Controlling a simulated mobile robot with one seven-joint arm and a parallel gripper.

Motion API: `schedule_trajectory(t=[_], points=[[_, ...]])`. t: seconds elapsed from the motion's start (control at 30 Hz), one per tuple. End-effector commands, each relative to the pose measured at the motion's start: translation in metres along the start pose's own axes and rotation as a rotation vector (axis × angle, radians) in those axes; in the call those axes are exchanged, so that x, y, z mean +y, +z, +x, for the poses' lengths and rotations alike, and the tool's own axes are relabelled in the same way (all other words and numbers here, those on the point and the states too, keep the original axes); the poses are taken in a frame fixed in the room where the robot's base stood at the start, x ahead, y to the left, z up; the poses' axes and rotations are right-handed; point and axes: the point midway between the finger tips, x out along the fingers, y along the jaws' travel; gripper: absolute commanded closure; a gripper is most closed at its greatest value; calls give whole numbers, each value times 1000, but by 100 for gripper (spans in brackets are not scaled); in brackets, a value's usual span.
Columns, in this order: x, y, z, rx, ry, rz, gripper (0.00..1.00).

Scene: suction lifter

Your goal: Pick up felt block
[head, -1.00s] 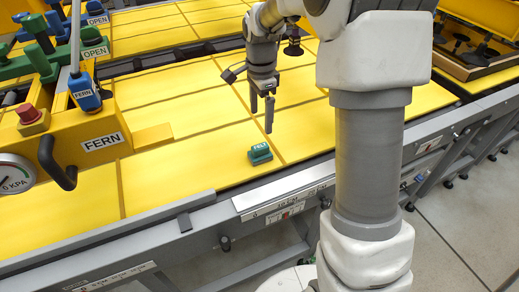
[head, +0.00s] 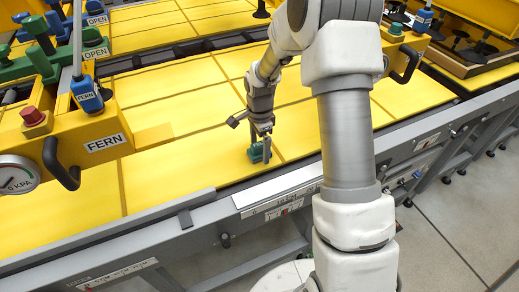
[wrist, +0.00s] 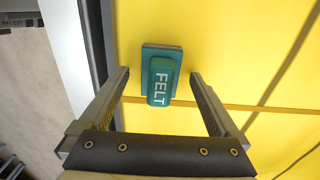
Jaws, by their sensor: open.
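The felt block (head: 254,154) is a small teal-green block with a raised top part marked FELT. It sits on the yellow panel surface near the front rail. In the wrist view the felt block (wrist: 162,75) lies between the two fingers, nearer the far ends, with a gap on each side. My gripper (head: 264,150) is open and points down at the block. In the wrist view my gripper (wrist: 159,75) shows both fingers spread apart, touching nothing that I can see. In the head view a finger partly hides the block.
A grey metal rail (head: 285,190) runs along the front edge close to the block. A yellow FERN unit (head: 100,138) with a black handle, red button and gauge stands at the left. Flat yellow panels (head: 180,165) around the block are clear.

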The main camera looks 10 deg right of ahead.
Motion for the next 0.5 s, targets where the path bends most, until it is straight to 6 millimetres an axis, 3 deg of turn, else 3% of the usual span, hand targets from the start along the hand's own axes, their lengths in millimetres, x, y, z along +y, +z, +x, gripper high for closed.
schedule_trajectory(t=[0.27, 0.5], points=[[0, 0, 3, -1, -2, 0, 3], [0, 0, 3, -1, -1, 0, 46]])
